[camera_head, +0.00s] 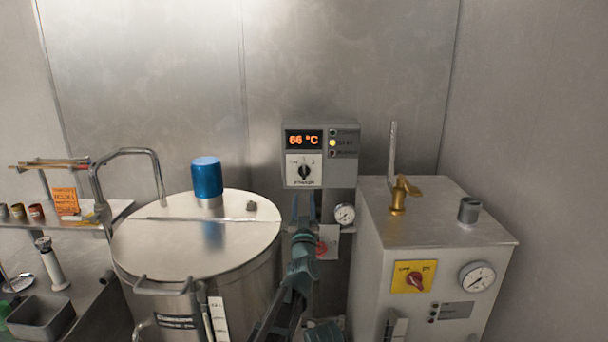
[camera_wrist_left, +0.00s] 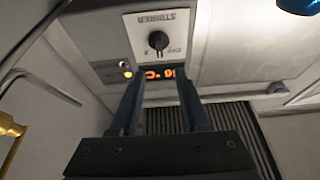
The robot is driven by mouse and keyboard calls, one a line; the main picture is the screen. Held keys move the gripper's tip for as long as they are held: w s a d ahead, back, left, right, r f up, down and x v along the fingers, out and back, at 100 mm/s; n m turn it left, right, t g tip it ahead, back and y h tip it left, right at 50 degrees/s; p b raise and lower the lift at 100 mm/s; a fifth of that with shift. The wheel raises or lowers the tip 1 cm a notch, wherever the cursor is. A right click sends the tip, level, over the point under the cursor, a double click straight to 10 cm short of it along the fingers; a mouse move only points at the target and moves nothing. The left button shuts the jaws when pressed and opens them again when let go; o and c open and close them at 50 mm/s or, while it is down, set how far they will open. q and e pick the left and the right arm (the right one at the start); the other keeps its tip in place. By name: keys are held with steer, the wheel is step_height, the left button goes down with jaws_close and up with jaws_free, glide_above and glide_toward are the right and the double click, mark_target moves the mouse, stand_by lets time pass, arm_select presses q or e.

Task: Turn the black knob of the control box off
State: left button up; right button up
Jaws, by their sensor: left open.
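The grey control box (camera_head: 346,173) hangs on the back wall, with an orange display reading 66 °C and one lit yellow lamp. Its black knob (camera_head: 303,172) sits on a white plate below the display, with its grip about vertical. In the left wrist view the box appears upside down, with the black knob (camera_wrist_left: 158,41) beyond the fingertips. My left gripper (camera_head: 304,205) is just below the box, pointing up towards it.
A steel tank (camera_head: 150,240) with a blue cap (camera_head: 207,177) stands left of my left arm. A steel cabinet (camera_head: 440,250) with a red knob (camera_head: 415,281) and brass valve (camera_head: 398,195) stands right. A small gauge (camera_head: 345,214) is below the box.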

mark_target(304, 173)
arm_select(q)
steer(key=p+x, duration=0.3)
steer(key=x, duration=0.8)
steer(key=shift+r+p, duration=0.1)
steer(key=shift+p, duration=0.3)
steer(key=shift+c, duration=0.2)
jaws_close()
